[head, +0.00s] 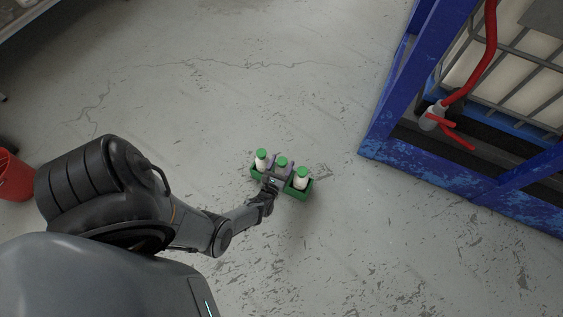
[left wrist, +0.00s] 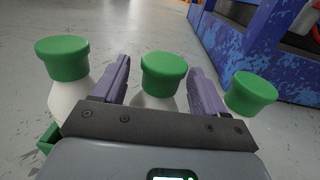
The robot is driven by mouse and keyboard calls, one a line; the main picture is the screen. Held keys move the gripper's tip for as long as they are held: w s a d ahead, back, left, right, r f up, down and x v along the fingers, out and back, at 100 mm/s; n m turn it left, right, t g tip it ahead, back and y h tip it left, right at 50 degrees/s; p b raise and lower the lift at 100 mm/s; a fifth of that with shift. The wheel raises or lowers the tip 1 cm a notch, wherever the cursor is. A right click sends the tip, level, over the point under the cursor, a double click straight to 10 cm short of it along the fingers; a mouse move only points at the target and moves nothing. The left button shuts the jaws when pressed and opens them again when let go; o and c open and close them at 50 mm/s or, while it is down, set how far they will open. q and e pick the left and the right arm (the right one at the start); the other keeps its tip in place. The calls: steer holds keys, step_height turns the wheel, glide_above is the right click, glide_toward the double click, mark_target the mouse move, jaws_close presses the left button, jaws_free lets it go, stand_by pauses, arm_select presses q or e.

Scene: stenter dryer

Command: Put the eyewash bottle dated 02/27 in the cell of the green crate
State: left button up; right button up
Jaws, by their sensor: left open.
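A green crate (head: 308,192) stands on the floor, and its edge shows at the lower left of the left wrist view (left wrist: 48,138). Three white bottles with green caps are at it: a left bottle (head: 261,160), a middle bottle (head: 282,161) and a right bottle (head: 301,180). My left gripper (head: 278,169) is open, with its purple fingers on either side of the middle bottle (left wrist: 164,74). The left bottle (left wrist: 64,60) and right bottle (left wrist: 250,93) stand outside the fingers. No date is readable on any bottle. The gripper hides part of the crate. My right gripper is not in view.
A blue metal frame (head: 400,170) holds a caged white tank (head: 500,70) with a red hose (head: 487,55) at the right. A red bucket (head: 14,177) stands at the far left. Scuffed grey floor around the crate is clear.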

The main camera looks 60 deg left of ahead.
arm_select(q)
steer(key=p+v, duration=0.3)
steer(key=v, duration=0.8)
steer(key=w+a+r+m+h, duration=0.1)
steer(key=w+m, duration=0.1)
steer(key=w+a+r+m+t+h, duration=0.1)
steer(key=w+a+r+m, duration=0.1)
steer(key=m, duration=0.1)
steer(key=w+a+r+m, duration=0.2)
steer(key=m, duration=0.1)
steer(key=shift+w+a+t+h, duration=0.15)
steer(key=shift+w+t+h, duration=0.15)
steer(key=shift+h, duration=0.1)
steer(key=w+r+m+h, duration=0.4)
steer(key=w+r+m, duration=0.6)
steer(key=r+m, duration=0.4)
steer(key=d+r+m+g+h, duration=0.1)
steer(key=d+r+m+h, duration=0.1)
steer(key=d+r+m, duration=0.5)
steer(key=s+d+r+m+g+h, duration=0.1)
steer(key=s+d+m+g, duration=0.4)
steer(key=s+d+m, duration=0.2)
steer(key=s+d+r+m+g+h, duration=0.1)
steer(key=s+d+m+g, duration=0.4)
steer(key=s+m, duration=0.5)
steer(key=shift+s+d+g+h, duration=0.4)
steer(key=shift+s+d+h, duration=0.1)
steer(key=shift+s+d, duration=0.5)
